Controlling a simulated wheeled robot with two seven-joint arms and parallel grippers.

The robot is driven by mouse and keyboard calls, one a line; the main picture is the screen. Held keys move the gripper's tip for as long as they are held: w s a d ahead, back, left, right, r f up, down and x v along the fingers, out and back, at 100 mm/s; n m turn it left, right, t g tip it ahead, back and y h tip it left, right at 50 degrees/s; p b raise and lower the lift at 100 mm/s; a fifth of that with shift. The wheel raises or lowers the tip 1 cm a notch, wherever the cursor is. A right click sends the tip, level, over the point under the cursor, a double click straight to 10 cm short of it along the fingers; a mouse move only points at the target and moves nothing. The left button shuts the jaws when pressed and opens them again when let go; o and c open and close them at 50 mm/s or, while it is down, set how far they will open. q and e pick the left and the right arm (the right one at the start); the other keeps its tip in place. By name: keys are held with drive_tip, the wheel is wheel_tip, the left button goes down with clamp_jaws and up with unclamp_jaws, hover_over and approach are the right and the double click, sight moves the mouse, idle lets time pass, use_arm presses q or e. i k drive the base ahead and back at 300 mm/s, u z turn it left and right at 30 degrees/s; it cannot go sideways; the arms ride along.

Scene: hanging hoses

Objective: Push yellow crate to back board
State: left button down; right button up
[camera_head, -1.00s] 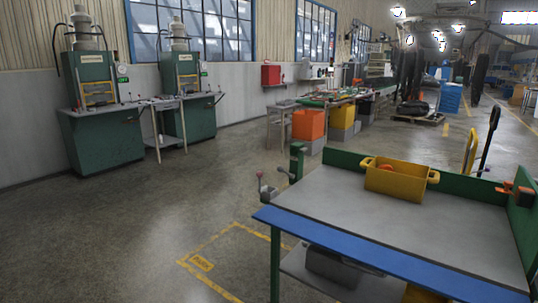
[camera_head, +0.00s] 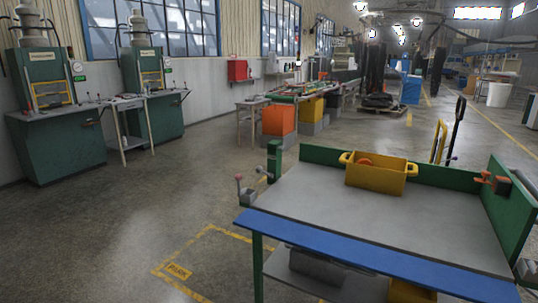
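The yellow crate (camera_head: 377,179) stands upright on the grey top of the workbench (camera_head: 370,222), at its far side, close against the green back board (camera_head: 325,155). I cannot tell from this angle whether the crate touches the board. An orange-red item (camera_head: 365,161) shows inside the crate, and the crate has a handle at each end. Neither of my grippers is in view.
The bench has a blue front edge (camera_head: 350,246), a green right side board (camera_head: 508,205) and an orange clamp (camera_head: 486,178) at the back right corner. The benchtop in front of the crate is clear. Open floor lies to the left, with green machines (camera_head: 55,135) beyond.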

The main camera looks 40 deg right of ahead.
sight(376, 172)
drive_tip(key=i, duration=5.5)
drive_tip(key=z, duration=5)
drive_tip(key=i, duration=0.65)
drive_tip(key=u, duration=0.05)
